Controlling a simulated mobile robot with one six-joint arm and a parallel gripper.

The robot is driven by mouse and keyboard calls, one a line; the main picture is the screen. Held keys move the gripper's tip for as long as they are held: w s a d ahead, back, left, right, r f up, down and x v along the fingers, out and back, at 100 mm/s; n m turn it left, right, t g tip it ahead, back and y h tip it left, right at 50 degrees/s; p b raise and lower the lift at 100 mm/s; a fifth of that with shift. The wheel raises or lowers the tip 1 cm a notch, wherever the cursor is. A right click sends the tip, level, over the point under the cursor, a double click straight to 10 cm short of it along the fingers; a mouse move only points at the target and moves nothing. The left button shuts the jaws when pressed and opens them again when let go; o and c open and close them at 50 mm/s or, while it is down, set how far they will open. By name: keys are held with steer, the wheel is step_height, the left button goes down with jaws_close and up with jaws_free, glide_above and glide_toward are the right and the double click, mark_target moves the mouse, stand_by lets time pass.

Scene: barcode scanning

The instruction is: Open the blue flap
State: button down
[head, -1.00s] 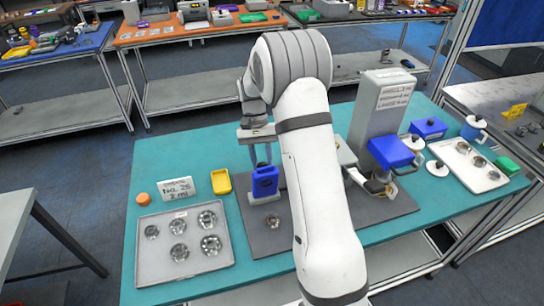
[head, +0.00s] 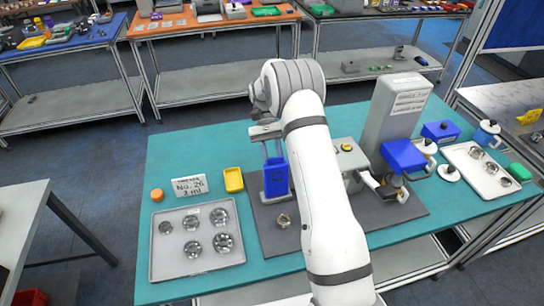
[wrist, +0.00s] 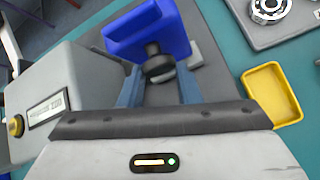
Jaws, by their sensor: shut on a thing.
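The blue flap (head: 276,180) stands on the left part of the dark mat, left of my white arm. In the wrist view the flap (wrist: 148,32) is a bright blue block with a dark round knob (wrist: 157,62) on its near side. My gripper (head: 272,153) is above the flap and reaches down to it. In the wrist view my gripper's fingers (wrist: 158,88) lie on both sides of the knob and are shut on it. The flap's hinge and far side are hidden.
A grey machine (wrist: 75,90) with a yellow button stands close beside the flap. A yellow tray (head: 234,180) and a metal tray of bearings (head: 168,262) lie to the left. A tall grey device (head: 392,112) with a blue part (head: 403,156) stands to the right.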

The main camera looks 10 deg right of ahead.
steer(key=shift+s+a+f, duration=0.15)
steer(key=shift+a+f, duration=0.1)
steer(key=shift+f, duration=0.1)
steer(key=c, duration=1.5)
jaws_free()
steer(key=o, duration=0.4)
steer(key=shift+a+r, duration=0.1)
steer(key=shift+r, duration=0.05)
steer(key=shift+o, duration=0.2)
steer(key=shift+r, duration=0.1)
steer(key=b+v, duration=0.2)
steer(key=v, duration=0.6)
steer(key=shift+c, duration=0.5)
